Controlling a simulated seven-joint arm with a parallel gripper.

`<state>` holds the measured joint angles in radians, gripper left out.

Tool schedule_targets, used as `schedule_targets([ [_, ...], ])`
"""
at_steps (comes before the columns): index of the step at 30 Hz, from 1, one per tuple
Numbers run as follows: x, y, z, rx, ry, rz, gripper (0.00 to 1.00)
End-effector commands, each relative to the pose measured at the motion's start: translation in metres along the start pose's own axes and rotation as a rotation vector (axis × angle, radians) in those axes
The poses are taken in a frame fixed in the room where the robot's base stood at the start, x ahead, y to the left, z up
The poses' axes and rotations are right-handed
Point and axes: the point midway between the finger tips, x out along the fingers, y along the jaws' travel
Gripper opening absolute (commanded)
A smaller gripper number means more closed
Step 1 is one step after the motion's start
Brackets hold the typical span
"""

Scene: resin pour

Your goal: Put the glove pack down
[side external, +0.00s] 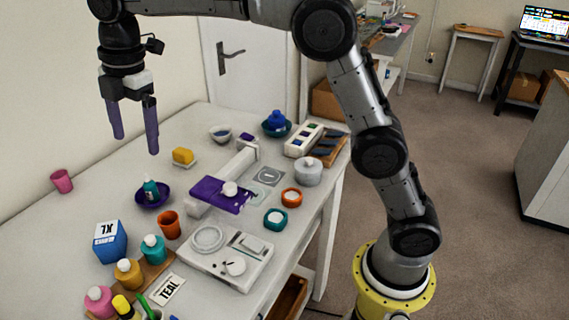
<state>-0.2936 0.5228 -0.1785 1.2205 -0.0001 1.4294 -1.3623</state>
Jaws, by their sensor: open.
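The likely glove pack is a blue box with a white top marked XL (109,243), standing upright on the left part of the white table (55,222). My gripper (134,143) has two purple fingers pointing down, spread apart with nothing between them. It hangs in the air above the back left of the table, well above and apart from the box. The whole front of the box shows; its far sides are hidden.
Pink, amber and teal bottles (153,248) stand just right of and in front of the box. An orange cup (169,225), a purple bowl (154,195) and a scale (225,255) are nearby. A pink cup (62,181) stands far left, with bare table around it.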

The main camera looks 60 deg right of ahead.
Motion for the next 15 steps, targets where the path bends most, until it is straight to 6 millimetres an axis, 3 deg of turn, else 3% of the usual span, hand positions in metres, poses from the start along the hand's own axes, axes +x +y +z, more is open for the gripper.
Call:
schedule_targets([
  [1, -0.015, -0.016, 0.013, 0.088, 0.003, 0.023, 0.92],
  [6, -0.043, -0.072, 0.047, 0.401, 0.019, 0.087, 0.92],
  [11, -0.055, -0.133, 0.074, 0.694, 0.047, 0.148, 0.92],
  [15, -0.052, -0.190, 0.093, 0.948, 0.082, 0.199, 0.92],
])
